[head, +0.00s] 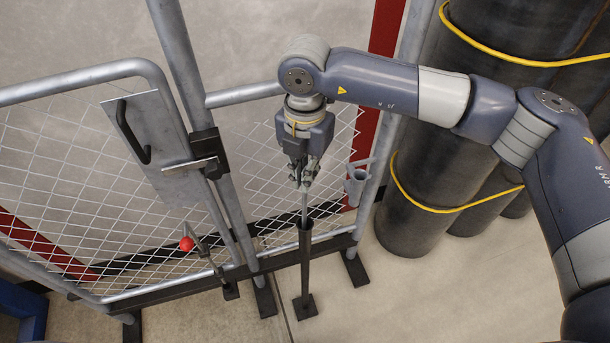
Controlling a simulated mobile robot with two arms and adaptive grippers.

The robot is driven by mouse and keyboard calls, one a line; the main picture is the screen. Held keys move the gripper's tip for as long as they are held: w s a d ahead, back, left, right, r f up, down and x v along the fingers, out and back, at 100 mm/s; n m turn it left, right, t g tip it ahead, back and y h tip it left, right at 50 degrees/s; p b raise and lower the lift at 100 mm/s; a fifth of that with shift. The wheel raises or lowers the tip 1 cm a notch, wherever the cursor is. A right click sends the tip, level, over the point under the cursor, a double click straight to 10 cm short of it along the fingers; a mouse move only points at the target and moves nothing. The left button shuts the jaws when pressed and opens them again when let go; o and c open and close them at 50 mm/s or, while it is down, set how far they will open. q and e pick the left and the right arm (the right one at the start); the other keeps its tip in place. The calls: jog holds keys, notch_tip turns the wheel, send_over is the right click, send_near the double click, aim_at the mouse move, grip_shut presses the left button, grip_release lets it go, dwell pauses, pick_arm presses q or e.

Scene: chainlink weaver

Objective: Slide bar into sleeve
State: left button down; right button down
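My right gripper (303,182) points down in front of the mesh, right of the gate. It appears shut on the upper part of a thin grey bar (304,205). The bar hangs nearly upright, and its lower end meets the open top of a slim black upright tube (306,260) on a small foot. I cannot tell how deep the bar sits in that tube. A short grey sleeve-like fitting (356,187) is on the post to the right, apart from the gripper. My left gripper is not in view.
A gate with a latch plate (160,145) and black handle stands left. A red ball knob (187,243) is on a lever low at the gate. Large dark rolls (430,165) with yellow bands stand right. The floor (450,290) at lower right is clear.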

notch_tip(320, 180, up, 14)
jog(key=p, duration=0.5)
jog(key=shift+r, duration=0.2)
dwell(0.9)
